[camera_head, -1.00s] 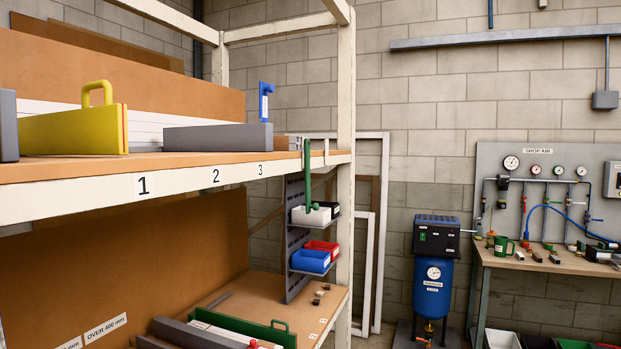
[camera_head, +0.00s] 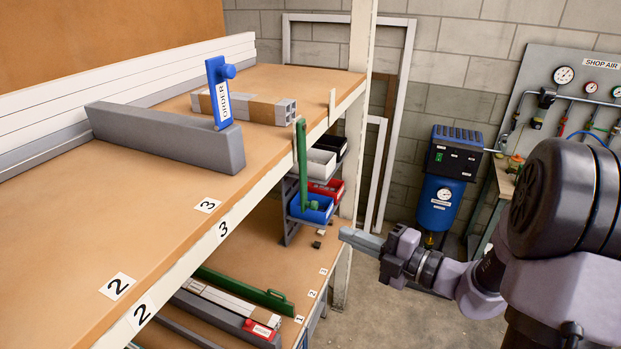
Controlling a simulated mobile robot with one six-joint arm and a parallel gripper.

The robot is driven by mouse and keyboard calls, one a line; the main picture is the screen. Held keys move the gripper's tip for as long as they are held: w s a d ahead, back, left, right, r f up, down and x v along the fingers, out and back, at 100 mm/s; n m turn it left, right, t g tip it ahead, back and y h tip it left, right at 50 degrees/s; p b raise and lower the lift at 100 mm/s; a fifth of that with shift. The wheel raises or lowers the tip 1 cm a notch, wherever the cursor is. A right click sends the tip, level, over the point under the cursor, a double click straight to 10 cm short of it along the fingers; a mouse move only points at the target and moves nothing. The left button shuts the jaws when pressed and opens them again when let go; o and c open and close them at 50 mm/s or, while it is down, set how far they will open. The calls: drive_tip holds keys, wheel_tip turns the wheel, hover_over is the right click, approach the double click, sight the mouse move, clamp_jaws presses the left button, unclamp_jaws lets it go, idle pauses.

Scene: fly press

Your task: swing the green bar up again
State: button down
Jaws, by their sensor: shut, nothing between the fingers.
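The green bar (camera_head: 302,150) hangs upright and down at the front edge of the upper shelf, past the number 3 label. Its top end is at the shelf edge, and its lower end, with a short green stub, shows in front of the blue bin. A pale upright tab (camera_head: 332,105) stands on the shelf edge to the right of the bar's top. My gripper (camera_head: 346,234) is shut and empty. It points left, right of and lower in the picture than the bar's lower end, apart from it.
Bins, including a red one (camera_head: 327,188), hang behind the bar. A shelf post (camera_head: 357,110) rises behind. Open floor (camera_head: 385,315) lies below my gripper.

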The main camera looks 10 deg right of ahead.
drive_tip(key=w+a+f, duration=0.1)
drive_tip(key=w+a, duration=0.3)
drive_tip(key=w, duration=0.6)
drive_tip(key=shift+a+p, duration=0.2)
drive_tip(key=shift+p, duration=0.25)
drive_tip(key=shift+w+f, duration=0.1)
drive_tip(key=shift+w+d, duration=0.1)
drive_tip(key=shift+d, duration=0.05)
